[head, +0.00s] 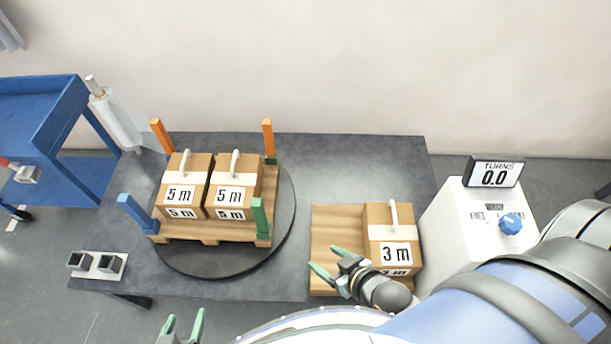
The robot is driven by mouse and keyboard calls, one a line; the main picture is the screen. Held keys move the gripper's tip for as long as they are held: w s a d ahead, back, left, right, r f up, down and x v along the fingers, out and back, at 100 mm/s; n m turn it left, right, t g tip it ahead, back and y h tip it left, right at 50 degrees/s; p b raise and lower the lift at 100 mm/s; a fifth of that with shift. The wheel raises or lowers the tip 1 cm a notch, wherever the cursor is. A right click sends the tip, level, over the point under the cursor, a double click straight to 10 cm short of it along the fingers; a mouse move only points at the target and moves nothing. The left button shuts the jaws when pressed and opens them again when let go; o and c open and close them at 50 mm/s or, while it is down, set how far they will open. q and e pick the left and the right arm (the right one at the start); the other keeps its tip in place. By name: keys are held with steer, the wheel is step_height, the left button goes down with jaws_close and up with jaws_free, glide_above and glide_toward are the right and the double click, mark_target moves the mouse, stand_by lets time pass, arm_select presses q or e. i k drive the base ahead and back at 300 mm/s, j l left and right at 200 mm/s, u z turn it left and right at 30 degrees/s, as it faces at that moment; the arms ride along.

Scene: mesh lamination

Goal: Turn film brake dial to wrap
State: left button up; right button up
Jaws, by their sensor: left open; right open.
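The film brake dial (510,223) is a blue knob on the top of a white box (455,235) at the right. Small print lies beside and above the knob, too small to read surely, so I cannot tell which setting it points to. My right gripper (326,262) is open and empty over the wooden board left of the 3 m box, well left of the dial. My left gripper (185,322) is open at the bottom edge, in front of the table and far from the dial. Neither gripper touches the dial.
A display reading TURNS 0.0 (494,173) stands behind the dial. A 3 m box (378,224) sits on a wooden board (335,222). Two 5 m boxes (184,170) stand on a pallet with corner posts on a dark turntable (285,215). A white film roll (116,120) stands at the left.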

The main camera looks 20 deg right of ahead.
mark_target(509, 224)
steer(key=z, duration=0.65)
steer(key=k+l+z, duration=0.1)
steer(key=z, duration=0.3)
steer(key=l+z, duration=0.4)
steer(key=k+l+z, duration=0.1)
steer(key=z, duration=0.3)
steer(key=i+l, duration=0.05)
steer(key=l, duration=0.05)
